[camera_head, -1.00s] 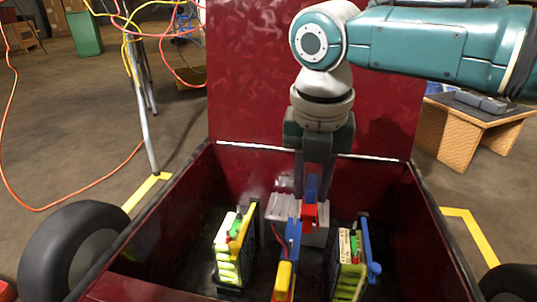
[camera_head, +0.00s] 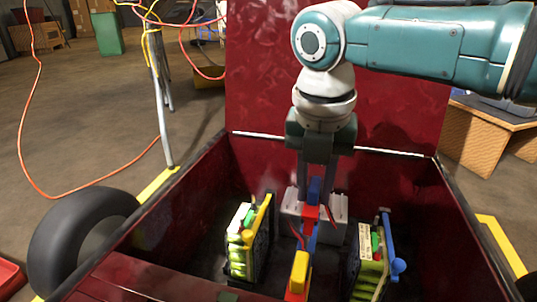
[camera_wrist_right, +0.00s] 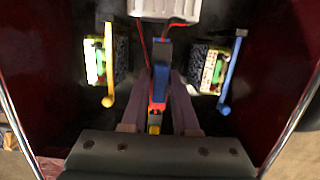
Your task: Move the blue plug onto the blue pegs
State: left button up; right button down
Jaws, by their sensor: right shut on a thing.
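My right gripper (camera_head: 316,184) reaches straight down into the red box, and its fingers are shut on the blue plug (camera_head: 314,188). The plug has a red part (camera_head: 311,213) at its lower front; in the right wrist view it shows between the fingers (camera_wrist_right: 158,112), with its blue end (camera_wrist_right: 160,85) ahead of them. On the right stands a battery-like block with a blue bar (camera_head: 389,240), also seen in the wrist view (camera_wrist_right: 232,72). I cannot make out separate pegs. My left gripper is out of view.
A similar block with a yellow bar (camera_head: 262,222) stands left. A grey block (camera_head: 336,210) with red wires lies behind the plug. A yellow piece (camera_head: 299,270) is in front. The box's walls (camera_head: 180,205) enclose the space; the floor between the blocks is dark.

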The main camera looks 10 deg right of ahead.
aim_at(312, 203)
jog(key=shift+f+b, duration=1)
jog(key=shift+f, duration=0.65)
dwell(0.4)
jog(key=c, duration=0.6)
grip_release()
jog(key=shift+r, duration=0.1)
jog(key=r+p, duration=0.3)
jog(key=s+r+p, duration=0.1)
jog(key=r+p, duration=0.5)
jog(key=shift+s+a+r, duration=0.15)
jog(key=shift+a+r, duration=0.2)
jog(key=shift+r, duration=0.05)
